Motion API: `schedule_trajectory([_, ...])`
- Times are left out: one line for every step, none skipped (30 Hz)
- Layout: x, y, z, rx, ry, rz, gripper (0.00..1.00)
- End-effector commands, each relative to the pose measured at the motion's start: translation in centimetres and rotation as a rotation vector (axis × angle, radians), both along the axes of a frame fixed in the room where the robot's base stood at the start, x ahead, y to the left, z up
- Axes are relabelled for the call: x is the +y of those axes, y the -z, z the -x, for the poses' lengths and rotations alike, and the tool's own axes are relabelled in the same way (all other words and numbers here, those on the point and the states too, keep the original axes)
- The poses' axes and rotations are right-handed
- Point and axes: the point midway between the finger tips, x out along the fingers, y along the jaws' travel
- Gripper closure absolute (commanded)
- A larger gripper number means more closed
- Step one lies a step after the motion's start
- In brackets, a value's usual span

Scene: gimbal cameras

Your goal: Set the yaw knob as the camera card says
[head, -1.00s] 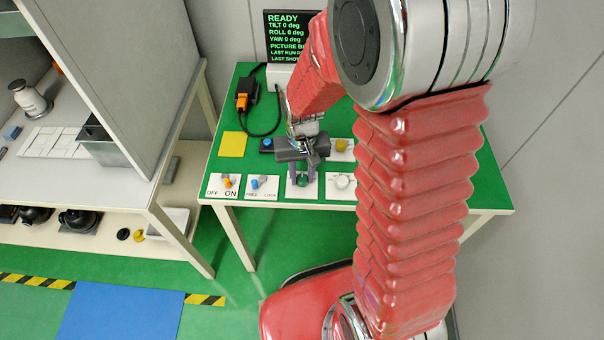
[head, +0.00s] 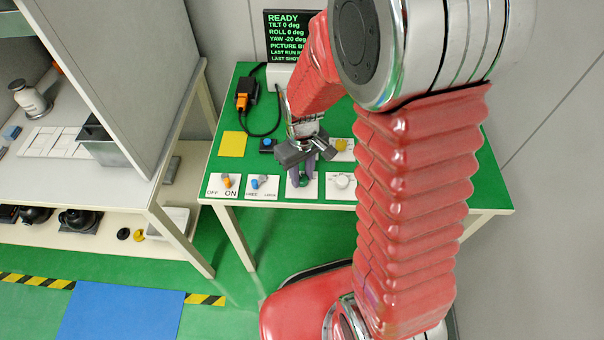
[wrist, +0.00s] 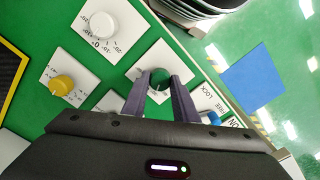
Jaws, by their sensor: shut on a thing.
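My gripper (head: 303,170) is shut on a green knob (head: 306,181) on a white plate at the front of the green-topped table. In the wrist view the two fingers of my gripper (wrist: 160,84) close on the green knob (wrist: 159,74), which hides most of it and its scale. The black screen (head: 292,36) at the back reads READY, TILT 0 deg, ROLL 0 deg, YAW -20 deg. Its lower lines are cut off by my arm. I cannot make out a camera card in these views.
A white knob (head: 342,181) and a yellow knob (head: 341,145) stand to the right. OFF/ON (head: 226,181) and FREE/LOCK (head: 255,183) switches stand to the left. A blue button (head: 267,144), yellow square (head: 233,144) and cabled black-and-orange device (head: 246,93) lie behind.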

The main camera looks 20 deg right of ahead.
Motion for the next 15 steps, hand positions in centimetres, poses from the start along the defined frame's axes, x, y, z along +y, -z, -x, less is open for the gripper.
schedule_trajectory([-0.03,-0.04,-0.04,-0.001,-0.016,0.001,0.96])
schedule_trajectory([-0.03,-0.04,-0.04,-0.001,-0.026,0.001,0.96])
schedule_trajectory([-0.03,-0.05,-0.04,-0.001,-0.036,0.001,0.96])
schedule_trajectory([-0.03,-0.05,-0.05,-0.001,-0.043,0.001,0.96])
schedule_trajectory([-0.03,-0.05,-0.05,-0.001,-0.048,0.001,0.96])
schedule_trajectory([-0.03,-0.05,-0.05,-0.001,-0.054,0.001,0.96])
schedule_trajectory([-0.03,-0.05,-0.05,-0.001,-0.057,0.001,0.96])
schedule_trajectory([-0.04,-0.05,-0.05,-0.001,-0.058,0.001,0.96])
schedule_trajectory([-0.04,-0.05,-0.05,-0.001,-0.060,0.001,0.96])
schedule_trajectory([-0.04,-0.05,-0.05,-0.001,-0.060,0.001,0.96])
schedule_trajectory([-0.04,-0.05,-0.05,-0.001,-0.060,0.001,0.96])
schedule_trajectory([-0.04,-0.05,-0.05,-0.001,-0.060,0.001,0.96])
schedule_trajectory([-0.04,-0.05,-0.05,-0.001,-0.060,0.001,0.96])
schedule_trajectory([-0.04,-0.05,-0.05,-0.001,-0.059,0.001,0.96])
schedule_trajectory([-0.03,-0.05,-0.06,-0.001,-0.059,0.001,0.96])
